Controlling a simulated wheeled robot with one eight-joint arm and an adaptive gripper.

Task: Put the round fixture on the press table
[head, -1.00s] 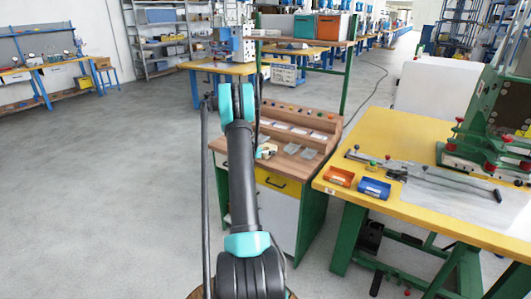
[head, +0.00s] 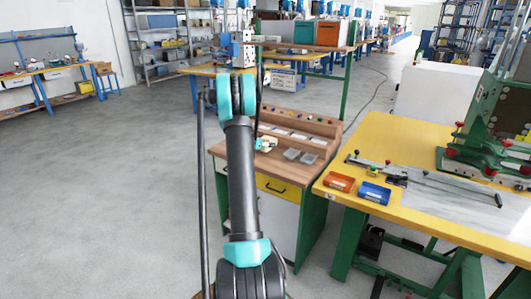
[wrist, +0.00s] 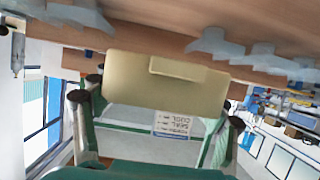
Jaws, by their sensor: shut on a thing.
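My gripper shows in the wrist view (wrist: 160,108) with a finger on each side of a beige block-like piece (wrist: 140,85), which has a raised notch along one edge. I take the piece to be the held fixture; its round shape is not visible from here. In the head view, the beige piece (head: 268,142) shows small beside my arm, over the wooden-topped bench; whether it touches the bench is unclear. The yellow table (head: 400,135) stands on the right and carries a green press (head: 485,125) with red knobs.
An orange bin (head: 339,182) and a blue bin (head: 374,193) sit at the yellow table's near left corner. A long rail-like tool (head: 430,178) lies behind them. Open floor lies left.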

